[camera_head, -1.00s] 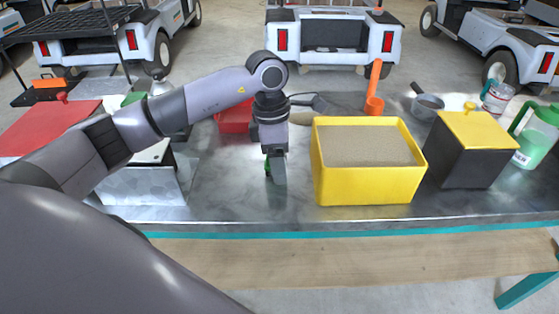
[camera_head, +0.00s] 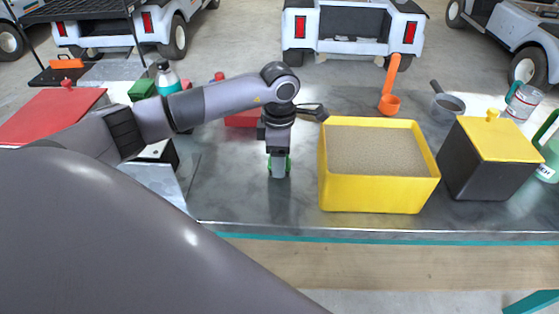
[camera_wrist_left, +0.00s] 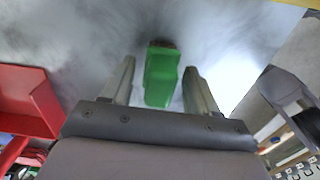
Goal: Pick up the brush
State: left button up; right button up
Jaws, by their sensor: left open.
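The brush (camera_wrist_left: 161,78) is green with a dark far end and lies on the metal table. In the left wrist view it is between the two fingers of my left gripper (camera_wrist_left: 160,85), with a gap on each side. In the head view the left gripper (camera_head: 279,172) points down just left of the yellow sand box. It is open and hides most of the brush; only green edges (camera_head: 288,164) show beside the fingers. My right gripper is not in view.
A yellow box of sand (camera_head: 372,197) stands right of my left gripper, then a black bin with a yellow lid (camera_head: 497,140). An orange scoop (camera_head: 390,98), a grey pan (camera_head: 447,105) and a red container (camera_head: 243,119) are behind. The table front (camera_head: 250,215) is clear.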

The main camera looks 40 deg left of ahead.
pick_arm(q)
jog(key=c, duration=1)
jog(key=shift+r, duration=0.1)
